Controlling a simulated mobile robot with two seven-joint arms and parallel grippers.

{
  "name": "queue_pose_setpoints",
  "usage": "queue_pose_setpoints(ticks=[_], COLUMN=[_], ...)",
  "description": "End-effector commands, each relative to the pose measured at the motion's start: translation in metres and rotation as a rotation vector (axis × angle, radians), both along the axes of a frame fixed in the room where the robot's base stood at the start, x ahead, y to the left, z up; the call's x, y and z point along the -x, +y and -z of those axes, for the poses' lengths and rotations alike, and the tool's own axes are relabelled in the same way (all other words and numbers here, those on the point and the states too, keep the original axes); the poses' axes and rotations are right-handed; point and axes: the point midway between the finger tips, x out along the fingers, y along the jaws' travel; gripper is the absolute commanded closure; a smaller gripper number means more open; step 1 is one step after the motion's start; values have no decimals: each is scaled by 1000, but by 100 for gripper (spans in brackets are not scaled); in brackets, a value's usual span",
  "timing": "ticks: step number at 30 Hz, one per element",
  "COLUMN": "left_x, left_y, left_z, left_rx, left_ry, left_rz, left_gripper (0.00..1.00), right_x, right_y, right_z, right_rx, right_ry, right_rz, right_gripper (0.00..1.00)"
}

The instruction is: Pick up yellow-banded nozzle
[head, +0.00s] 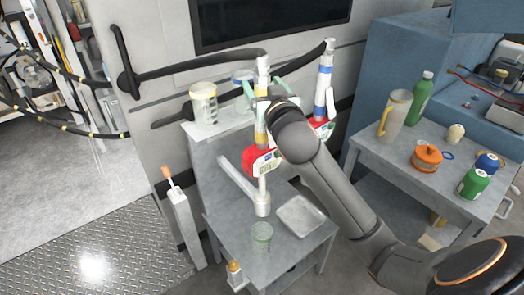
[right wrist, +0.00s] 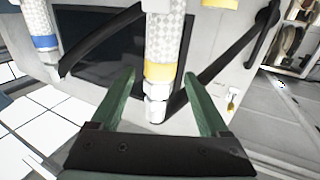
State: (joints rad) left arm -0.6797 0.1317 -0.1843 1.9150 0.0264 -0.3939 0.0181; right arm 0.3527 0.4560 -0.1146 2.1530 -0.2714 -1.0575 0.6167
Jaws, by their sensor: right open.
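The yellow-banded nozzle (head: 261,131) stands upright above a red-and-white reel handle (head: 254,160) in the head view. In the right wrist view it is a pale patterned tube with a yellow band (right wrist: 160,72) and a white end. My right gripper (head: 263,87) is open, its two green fingers on either side of the nozzle. The right wrist view shows the fingers (right wrist: 161,76) apart, with gaps to the nozzle on both sides. A blue-banded nozzle (head: 322,88) stands to the right. My right wrist hides part of the area between them. My left gripper is not in view.
A grey table (head: 222,221) below holds a clear cup (head: 262,236) and a tray (head: 300,215). A jar (head: 204,103) stands left of the nozzle. A side table (head: 385,163) at right holds bottles and cans. A dark screen (head: 270,20) is behind.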

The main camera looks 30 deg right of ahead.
Motion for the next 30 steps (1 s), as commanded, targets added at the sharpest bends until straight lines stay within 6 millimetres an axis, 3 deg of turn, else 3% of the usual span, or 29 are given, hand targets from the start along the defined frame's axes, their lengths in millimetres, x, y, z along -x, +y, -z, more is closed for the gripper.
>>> queue_pose_setpoints(ticks=[4, 12, 30], left_x=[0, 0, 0], left_y=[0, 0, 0], left_z=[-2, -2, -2], left_rx=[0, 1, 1], left_ry=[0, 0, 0], left_rz=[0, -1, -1], left_gripper=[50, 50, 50], right_x=[-13, -15, -14], right_y=[-5, -5, -5], right_z=[0, 0, 1], right_rx=[0, 0, 0], right_ry=[0, 0, 0], right_rz=[1, 1, 1], right_gripper=[21, 21, 88])
